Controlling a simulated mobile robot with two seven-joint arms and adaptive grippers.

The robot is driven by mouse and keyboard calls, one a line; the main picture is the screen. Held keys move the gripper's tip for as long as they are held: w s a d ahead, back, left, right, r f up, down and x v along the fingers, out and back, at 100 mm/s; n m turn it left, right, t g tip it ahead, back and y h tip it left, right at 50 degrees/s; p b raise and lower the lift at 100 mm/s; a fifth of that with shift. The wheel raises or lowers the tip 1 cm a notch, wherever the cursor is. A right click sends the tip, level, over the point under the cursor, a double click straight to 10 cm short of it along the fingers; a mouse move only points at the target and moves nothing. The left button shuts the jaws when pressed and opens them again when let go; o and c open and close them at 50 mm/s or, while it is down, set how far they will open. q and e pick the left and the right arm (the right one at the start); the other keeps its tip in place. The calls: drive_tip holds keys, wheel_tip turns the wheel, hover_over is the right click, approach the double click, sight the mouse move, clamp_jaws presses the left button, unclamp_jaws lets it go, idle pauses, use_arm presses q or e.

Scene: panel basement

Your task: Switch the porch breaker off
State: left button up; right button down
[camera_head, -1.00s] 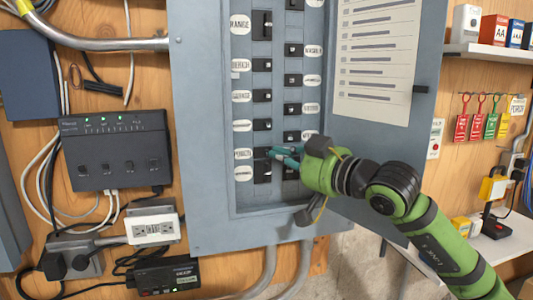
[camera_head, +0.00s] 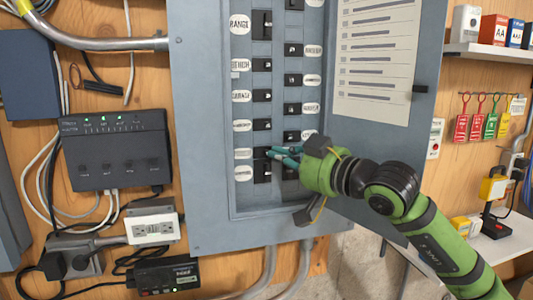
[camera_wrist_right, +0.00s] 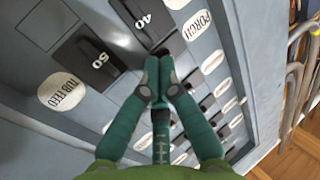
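The grey breaker panel (camera_head: 205,130) is open, with two columns of black breakers beside oval white labels. In the right wrist view, the PORCH label (camera_wrist_right: 196,24) is readable at the top, close to a black breaker marked 40 (camera_wrist_right: 145,18). My right gripper (camera_head: 271,153) reaches in from the right to the lower left breaker column. In the right wrist view its teal fingertips (camera_wrist_right: 157,62) are together, at or very near a dark breaker by the PORCH label. The fingers hide part of that breaker; contact and its switch position cannot be told. My left gripper is not in view.
The panel door (camera_head: 385,120) stands open at the right with a paper list. Neighbouring breakers, including one marked 50 (camera_wrist_right: 95,58) by the TUB FEED label (camera_wrist_right: 62,92), lie close to the fingers. A grey box with green lights (camera_head: 117,150) hangs left.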

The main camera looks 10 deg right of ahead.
drive_tip(key=shift+s+a, duration=0.15)
drive_tip(key=shift+a, duration=0.5)
idle(0.3)
drive_tip(key=shift+b, duration=0.3)
drive_tip(key=shift+w+d, duration=0.1)
drive_tip(key=shift+w, duration=0.1)
drive_tip(key=shift+s, duration=0.15)
